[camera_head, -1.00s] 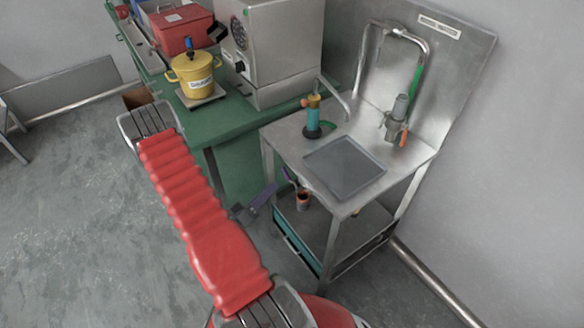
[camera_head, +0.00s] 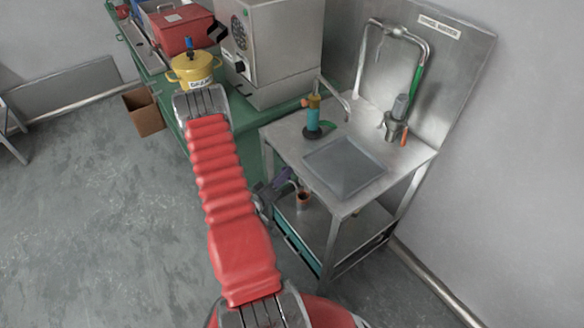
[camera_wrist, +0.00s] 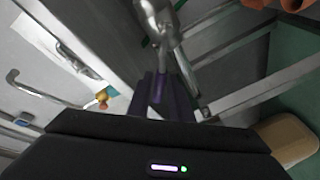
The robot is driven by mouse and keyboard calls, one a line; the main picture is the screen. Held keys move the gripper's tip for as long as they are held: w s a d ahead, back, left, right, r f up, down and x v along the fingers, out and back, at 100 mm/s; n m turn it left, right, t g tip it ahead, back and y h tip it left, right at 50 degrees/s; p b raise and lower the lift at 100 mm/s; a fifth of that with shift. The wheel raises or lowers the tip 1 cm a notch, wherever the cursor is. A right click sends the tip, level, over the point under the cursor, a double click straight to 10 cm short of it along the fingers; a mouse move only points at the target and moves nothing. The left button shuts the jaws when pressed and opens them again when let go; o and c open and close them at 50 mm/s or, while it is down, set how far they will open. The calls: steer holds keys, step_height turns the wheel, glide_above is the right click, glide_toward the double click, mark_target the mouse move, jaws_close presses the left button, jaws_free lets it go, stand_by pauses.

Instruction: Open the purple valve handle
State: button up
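A small purple part (camera_head: 281,178), which looks like the valve handle, shows by a grey pipe under the left edge of the metal sink table (camera_head: 290,150). My gripper (camera_head: 268,192) is at this same spot, low beside the table's left legs. In the wrist view, dark purple finger-like parts (camera_wrist: 163,92) point at a shiny metal pipe fitting (camera_wrist: 160,25). I cannot tell handle from fingers there, nor whether they touch. The finger gap is not clear in either view.
The lower shelf holds a copper-coloured can (camera_head: 303,198), close to my gripper. A green bench (camera_head: 245,118) stands to the left with a yellow pot (camera_head: 193,68) and a steel machine (camera_head: 270,45). A cardboard box (camera_head: 143,112) is on the floor.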

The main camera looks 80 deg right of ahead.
steer(key=shift+x, duration=1.75)
jaws_close()
